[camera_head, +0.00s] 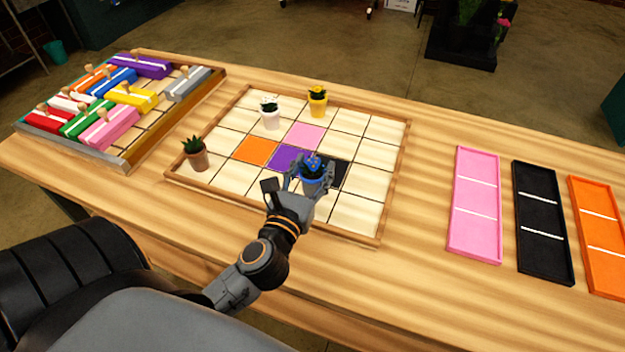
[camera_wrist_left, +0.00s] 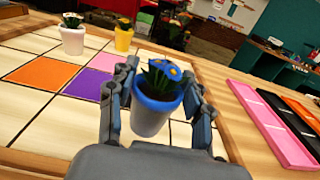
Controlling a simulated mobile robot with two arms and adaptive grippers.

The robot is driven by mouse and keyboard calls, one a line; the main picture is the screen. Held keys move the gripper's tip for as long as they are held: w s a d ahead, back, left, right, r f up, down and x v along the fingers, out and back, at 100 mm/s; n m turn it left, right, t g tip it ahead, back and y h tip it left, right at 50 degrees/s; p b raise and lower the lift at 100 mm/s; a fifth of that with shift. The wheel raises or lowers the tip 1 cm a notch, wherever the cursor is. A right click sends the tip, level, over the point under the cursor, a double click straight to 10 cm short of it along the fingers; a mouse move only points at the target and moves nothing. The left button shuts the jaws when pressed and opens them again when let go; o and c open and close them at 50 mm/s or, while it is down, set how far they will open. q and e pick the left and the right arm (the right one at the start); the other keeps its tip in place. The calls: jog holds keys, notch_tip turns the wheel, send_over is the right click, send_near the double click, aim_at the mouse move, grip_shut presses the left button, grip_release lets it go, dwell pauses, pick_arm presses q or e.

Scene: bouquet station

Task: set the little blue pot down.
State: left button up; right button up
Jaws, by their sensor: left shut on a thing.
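The little blue pot (camera_head: 314,184) holds a small plant with blue flowers. In the left wrist view the pot (camera_wrist_left: 150,118) is whitish with a blue rim and looks roughly upright. My left gripper (camera_head: 307,178) is shut on it, one finger on each side. The pot is over the gridded board (camera_head: 384,190), by the black square (camera_head: 342,173) and the purple square (camera_head: 284,157). I cannot tell whether its base touches the board. My right gripper is not in view.
A white pot (camera_head: 270,118) and a yellow pot (camera_head: 317,105) stand at the board's far side. A brown pot (camera_head: 197,158) stands at its left edge. A tray of colored blocks (camera_head: 128,160) is at left. Pink (camera_head: 474,205), black (camera_head: 542,222) and orange (camera_head: 600,238) trays lie at right.

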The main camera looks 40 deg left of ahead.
aim_at(308, 189)
pick_arm(q)
notch_tip(308, 189, down, 3)
jog(key=shift+w+f+b, duration=0.1)
jog(key=shift+f+b, duration=0.05)
jog(key=shift+b, duration=0.5)
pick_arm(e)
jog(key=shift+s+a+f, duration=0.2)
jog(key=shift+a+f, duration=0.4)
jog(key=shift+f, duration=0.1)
pick_arm(q)
jog(key=shift+f, duration=0.15)
jog(key=o, duration=1.5)
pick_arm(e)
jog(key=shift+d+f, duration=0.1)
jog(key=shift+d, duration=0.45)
